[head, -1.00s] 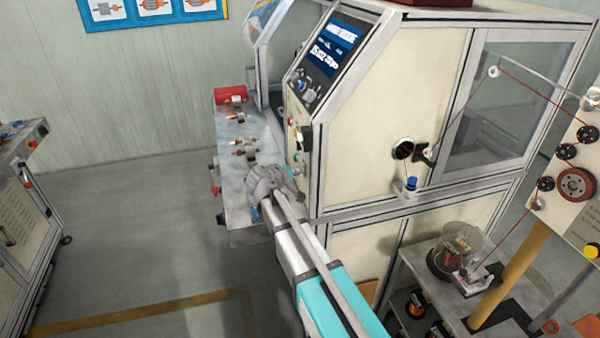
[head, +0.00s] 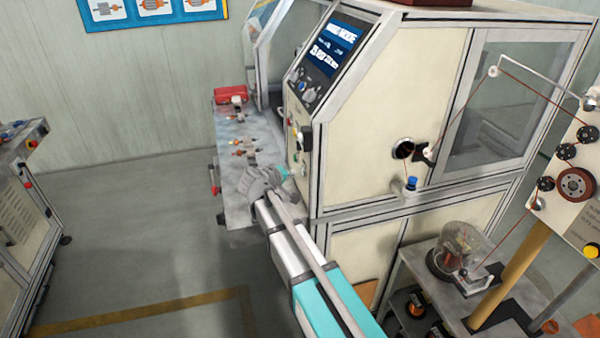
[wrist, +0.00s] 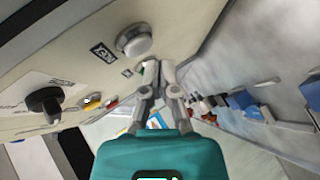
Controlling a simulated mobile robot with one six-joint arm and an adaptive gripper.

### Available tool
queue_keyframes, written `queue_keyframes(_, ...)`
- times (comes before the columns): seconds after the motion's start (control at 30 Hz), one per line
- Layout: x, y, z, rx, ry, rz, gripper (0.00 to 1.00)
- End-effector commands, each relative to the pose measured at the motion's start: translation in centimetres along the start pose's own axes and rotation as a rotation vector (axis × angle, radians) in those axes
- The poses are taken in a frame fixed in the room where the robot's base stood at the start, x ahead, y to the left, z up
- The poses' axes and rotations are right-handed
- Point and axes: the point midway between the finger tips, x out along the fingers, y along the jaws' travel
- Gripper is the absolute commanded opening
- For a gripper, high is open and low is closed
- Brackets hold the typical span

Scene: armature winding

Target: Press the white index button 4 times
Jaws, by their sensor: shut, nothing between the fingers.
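A round white button (wrist: 133,40) in a grey collar sits on the cream panel at the top of the wrist view. A small dark label (wrist: 103,52) is beside it; its text is too blurred to read. My gripper (wrist: 157,72) is shut and empty. Its fingertips are close to the panel, just below and right of the white button in the picture, and appear apart from it. In the head view my gripper (head: 283,172) is by the front face of the winding machine (head: 365,110), low on the control side. The white button cannot be made out clearly there.
A black knob (wrist: 45,103), a yellow button (wrist: 92,102) and a red button (wrist: 112,103) share the panel. A metal bench (head: 232,150) with several armatures and a red box (head: 230,91) extends from the machine.

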Motion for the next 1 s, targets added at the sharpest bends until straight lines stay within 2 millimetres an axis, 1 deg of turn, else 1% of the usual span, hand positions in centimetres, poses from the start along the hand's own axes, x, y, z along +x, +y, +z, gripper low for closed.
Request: queue_keyframes(1.0,0.59,0.43,0.42,0.0,0.0,0.0,0.0)
